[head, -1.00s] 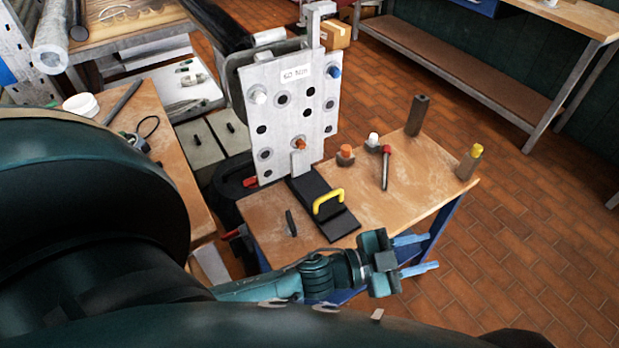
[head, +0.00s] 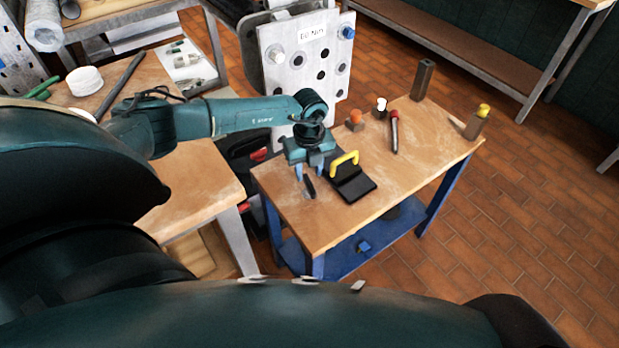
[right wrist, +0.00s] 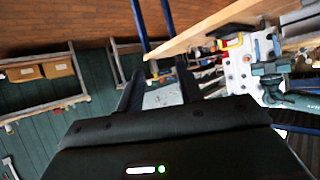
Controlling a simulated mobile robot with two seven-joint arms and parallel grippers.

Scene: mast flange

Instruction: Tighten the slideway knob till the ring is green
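The slideway is a black block with a yellow handle (head: 345,159) on the wooden bench, below the upright plate (head: 308,60). A small dark upright knob (head: 309,187) stands on the bench left of it. No green ring shows around the knob; its base is too small to read. My left gripper (head: 308,174) points down just above and behind the knob, its two blue fingers apart. I cannot tell whether they reach around the knob. My right gripper (right wrist: 158,92) is open and empty, its dark fingers apart; it is out of the head view.
The bench's front right is clear. Another wooden table (head: 195,185) stands at left.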

